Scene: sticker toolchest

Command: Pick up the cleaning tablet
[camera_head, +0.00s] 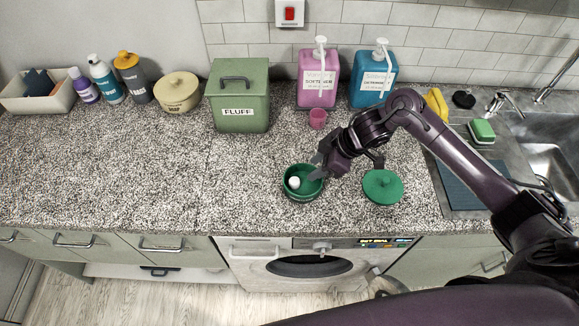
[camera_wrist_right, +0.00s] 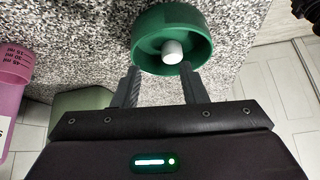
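The cleaning tablet, a small white cylinder (camera_head: 294,183), sits inside a round green bowl (camera_head: 303,196) on the counter. In the right wrist view the tablet (camera_wrist_right: 172,52) is near the bowl's near wall, and the green bowl (camera_wrist_right: 150,22) lies just beyond the fingers. My right gripper (camera_head: 317,166) is open and empty at the bowl's upper right edge. In the wrist view the right gripper (camera_wrist_right: 160,70) has its fingers apart, with the tips close to the bowl's rim; I cannot tell whether they touch it. My left gripper is not in view.
A green lid (camera_head: 382,187) lies right of the bowl. A pink cup (camera_head: 318,118), a pink softener bottle (camera_head: 318,88), a blue detergent bottle (camera_head: 372,88) and a green FLUFF box (camera_head: 240,110) stand behind. The sink (camera_head: 555,140) is at right. The counter's left front is clear.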

